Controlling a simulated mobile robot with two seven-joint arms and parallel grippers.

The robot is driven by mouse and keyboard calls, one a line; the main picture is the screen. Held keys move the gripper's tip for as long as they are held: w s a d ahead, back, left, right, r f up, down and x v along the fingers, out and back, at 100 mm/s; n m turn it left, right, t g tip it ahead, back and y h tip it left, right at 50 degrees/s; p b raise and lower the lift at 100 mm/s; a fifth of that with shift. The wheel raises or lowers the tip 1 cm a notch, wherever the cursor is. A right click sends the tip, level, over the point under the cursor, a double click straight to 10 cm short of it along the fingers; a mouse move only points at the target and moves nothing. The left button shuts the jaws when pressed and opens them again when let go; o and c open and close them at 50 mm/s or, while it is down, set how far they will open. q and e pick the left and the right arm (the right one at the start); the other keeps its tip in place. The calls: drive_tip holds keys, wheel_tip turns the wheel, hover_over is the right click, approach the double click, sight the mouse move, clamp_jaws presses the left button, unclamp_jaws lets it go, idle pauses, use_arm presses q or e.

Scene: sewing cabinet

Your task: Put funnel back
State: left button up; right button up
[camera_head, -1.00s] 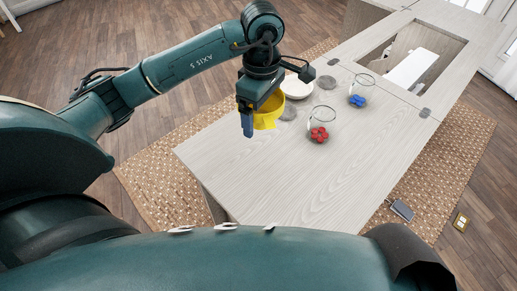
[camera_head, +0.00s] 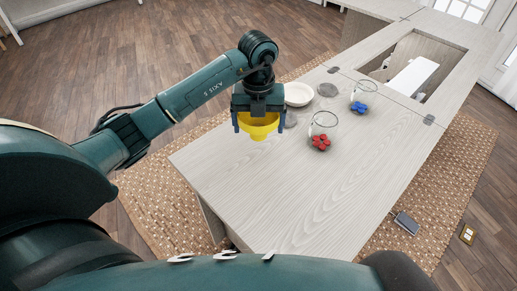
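The yellow funnel (camera_head: 258,130) is between the two blue fingers of my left gripper (camera_head: 259,126), with its wide part up and narrow part down. The fingers sit against both its sides, so the gripper looks shut on it. It is over the table's left part, in front of the white bowl; I cannot tell its exact height. A glass jar with red pieces (camera_head: 320,142) and a glass jar with blue pieces (camera_head: 360,107) stand to its right. My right gripper is not in view.
The wooden table (camera_head: 310,200) is clear at the front. A white bowl (camera_head: 298,95) stands behind the funnel. One grey disc (camera_head: 327,90) lies beside the bowl, another (camera_head: 290,120) partly behind my gripper. A cut-out with a white machine (camera_head: 413,77) is at the far right.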

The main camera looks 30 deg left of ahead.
sight(259, 154)
use_arm(q)
wheel_tip(259, 154, down, 7)
drive_tip(key=shift+f, duration=0.2)
idle(0.3)
drive_tip(key=shift+f, duration=0.2)
drive_tip(key=o, duration=0.8)
drive_tip(key=shift+c, duration=0.2)
wheel_tip(259, 154, up, 12)
drive_tip(key=shift+r, duration=0.2)
